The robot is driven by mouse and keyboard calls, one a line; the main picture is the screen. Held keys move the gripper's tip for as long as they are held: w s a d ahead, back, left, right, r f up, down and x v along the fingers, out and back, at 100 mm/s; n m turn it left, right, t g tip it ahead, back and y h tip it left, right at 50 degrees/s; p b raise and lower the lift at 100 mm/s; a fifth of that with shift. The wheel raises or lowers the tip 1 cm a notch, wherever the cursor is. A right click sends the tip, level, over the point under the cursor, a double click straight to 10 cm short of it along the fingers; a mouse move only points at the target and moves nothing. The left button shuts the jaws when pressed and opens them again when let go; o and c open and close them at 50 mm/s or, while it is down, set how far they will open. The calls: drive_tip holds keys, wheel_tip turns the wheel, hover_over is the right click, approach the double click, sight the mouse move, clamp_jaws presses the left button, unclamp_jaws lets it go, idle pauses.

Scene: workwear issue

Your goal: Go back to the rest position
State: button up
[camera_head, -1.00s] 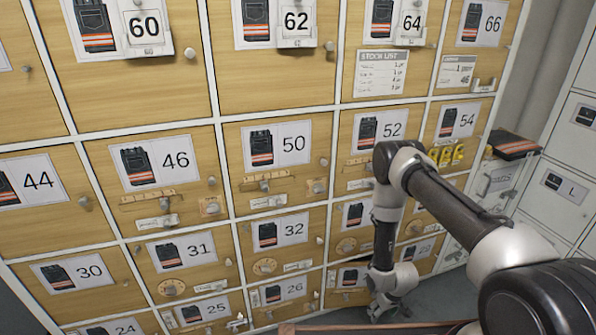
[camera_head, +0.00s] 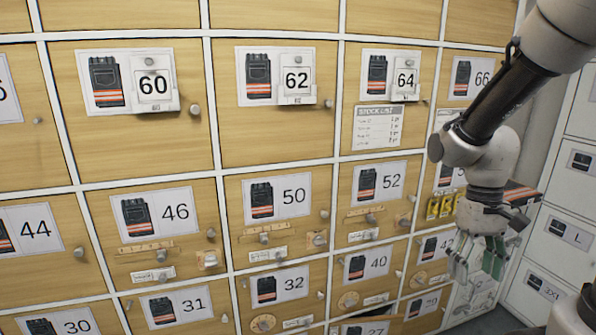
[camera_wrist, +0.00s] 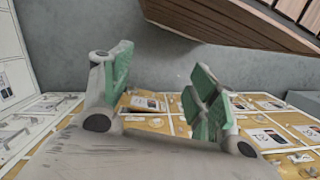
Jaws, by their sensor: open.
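My gripper (camera_head: 478,258) hangs in front of the right part of the locker wall in the head view, fingers pointing down. In the wrist view my gripper (camera_wrist: 160,90) shows its two green-padded fingers spread wide, with nothing between them. My arm comes down from the upper right and covers part of the locker doors around 54.
The wall of wooden lockers (camera_head: 270,130) carries numbered labels and small knobs. White lockers (camera_head: 560,240) stand at the right. A slatted wooden piece (camera_wrist: 235,22) and grey floor (camera_wrist: 160,60) show in the wrist view.

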drive_tip(key=s+r+t, duration=0.3)
drive_tip(key=r, duration=0.3)
drive_tip(key=s+d+r+t, duration=0.1)
drive_tip(key=s+r+t, duration=0.2)
drive_tip(key=r, duration=0.4)
drive_tip(key=shift+s+m+t, duration=0.25)
drive_tip(key=shift+m+t, duration=0.05)
drive_tip(key=shift+t, duration=0.1)
idle(0.8)
